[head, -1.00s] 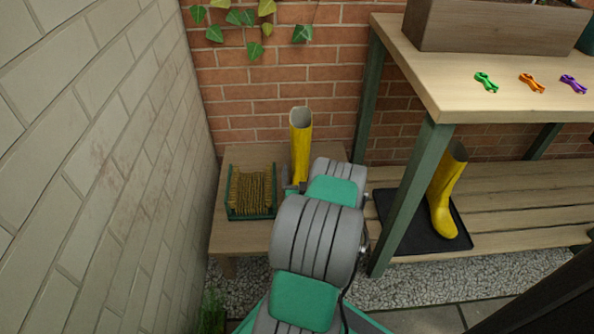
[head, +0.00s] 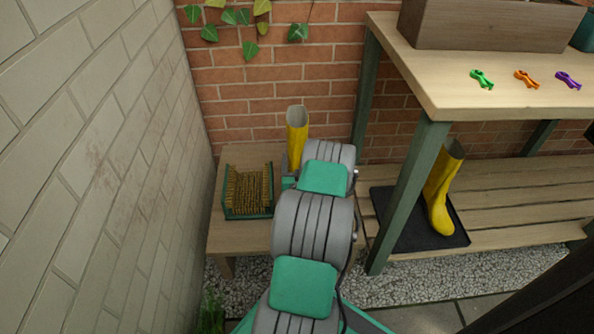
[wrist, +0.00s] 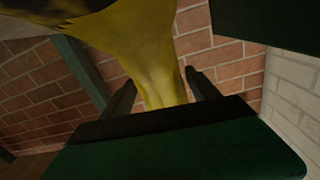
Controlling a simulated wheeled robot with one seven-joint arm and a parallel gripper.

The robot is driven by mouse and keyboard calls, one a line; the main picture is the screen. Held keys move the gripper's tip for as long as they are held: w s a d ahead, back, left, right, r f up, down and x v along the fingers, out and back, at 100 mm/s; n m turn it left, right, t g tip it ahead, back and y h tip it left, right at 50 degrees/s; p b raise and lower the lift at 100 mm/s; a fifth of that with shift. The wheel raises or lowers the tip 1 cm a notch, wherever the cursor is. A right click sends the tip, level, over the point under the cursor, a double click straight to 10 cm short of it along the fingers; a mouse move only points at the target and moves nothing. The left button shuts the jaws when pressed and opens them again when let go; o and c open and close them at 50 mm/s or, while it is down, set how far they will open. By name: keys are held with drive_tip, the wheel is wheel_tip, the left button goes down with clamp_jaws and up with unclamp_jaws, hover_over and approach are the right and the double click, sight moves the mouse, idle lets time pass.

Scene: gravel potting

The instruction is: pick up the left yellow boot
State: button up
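The left yellow boot (head: 297,132) stands upright on the small wooden bench, its pale open top showing. My arm hides its foot in the head view. In the wrist view the boot (wrist: 155,62) fills the upper middle, close to the camera. My gripper (wrist: 160,77) has one dark finger on each side of the boot's yellow narrow part. A small gap shows between the fingers and the boot, so the gripper looks open around it. In the head view the fingers are mostly hidden behind my wrist.
A boot brush (head: 248,192) in a green frame sits left of the boot. Another yellow boot (head: 441,190) stands on a black tray (head: 400,238) under the workbench (head: 500,95). A green table leg (head: 410,190) is right of my arm. Brick and pale block walls close the corner.

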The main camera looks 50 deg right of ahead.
clamp_jaws()
drive_tip(key=shift+d+r, duration=0.1)
drive_tip(key=shift+r, duration=0.05)
idle(0.6)
